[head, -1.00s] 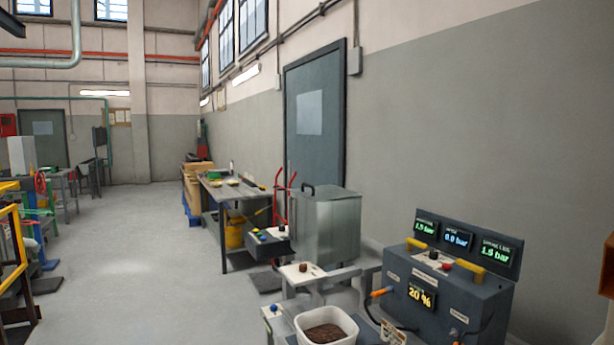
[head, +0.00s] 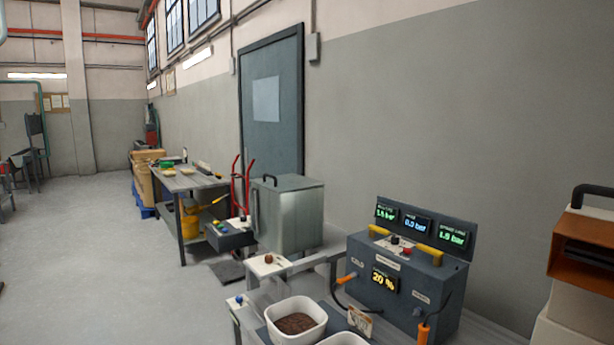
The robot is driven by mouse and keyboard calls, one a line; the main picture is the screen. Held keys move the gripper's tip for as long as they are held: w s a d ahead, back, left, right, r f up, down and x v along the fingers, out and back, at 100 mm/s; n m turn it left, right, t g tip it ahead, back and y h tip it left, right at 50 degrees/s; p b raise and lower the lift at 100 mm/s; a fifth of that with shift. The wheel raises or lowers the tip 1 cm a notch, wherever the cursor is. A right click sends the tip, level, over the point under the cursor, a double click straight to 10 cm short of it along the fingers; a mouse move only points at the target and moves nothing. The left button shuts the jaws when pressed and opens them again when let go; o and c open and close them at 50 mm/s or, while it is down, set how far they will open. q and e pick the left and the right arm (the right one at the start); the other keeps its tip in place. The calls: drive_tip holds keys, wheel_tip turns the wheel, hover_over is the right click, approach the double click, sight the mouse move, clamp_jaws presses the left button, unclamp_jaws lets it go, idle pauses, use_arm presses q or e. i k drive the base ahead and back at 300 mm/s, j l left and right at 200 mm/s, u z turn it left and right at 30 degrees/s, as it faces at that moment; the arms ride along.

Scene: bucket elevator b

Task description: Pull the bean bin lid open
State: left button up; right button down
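A square metal bin (head: 288,222) stands against the wall near the grey door, probably the bean bin. Its flat grey lid (head: 292,183) looks shut, with a black handle (head: 266,178) at its left edge. The bin's lower part is hidden behind a grey frame. Neither of my grippers shows in the head view.
A dark control box (head: 405,285) with lit displays stands right of the bin. White tubs, one with brown granules (head: 297,323), are in front. An orange-and-white unit (head: 580,260) with a black handle is at the right edge. A workbench (head: 180,180) stands behind left; open floor (head: 90,250) lies left.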

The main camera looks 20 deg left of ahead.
sight(288, 183)
drive_tip(key=i+j+z, duration=0.15)
drive_tip(key=j, duration=0.2)
drive_tip(key=j+z, duration=0.15)
drive_tip(key=j, duration=0.15)
drive_tip(key=i+j+z, duration=0.1)
drive_tip(key=j, duration=0.25)
drive_tip(key=i+j, duration=0.1)
drive_tip(key=j, duration=0.45)
drive_tip(key=i+j+z, duration=0.1)
drive_tip(key=j, duration=0.4)
drive_tip(key=i+j+z, duration=0.1)
drive_tip(key=j, duration=1)
drive_tip(key=i+z, duration=0.05)
drive_tip(key=i, duration=0.05)
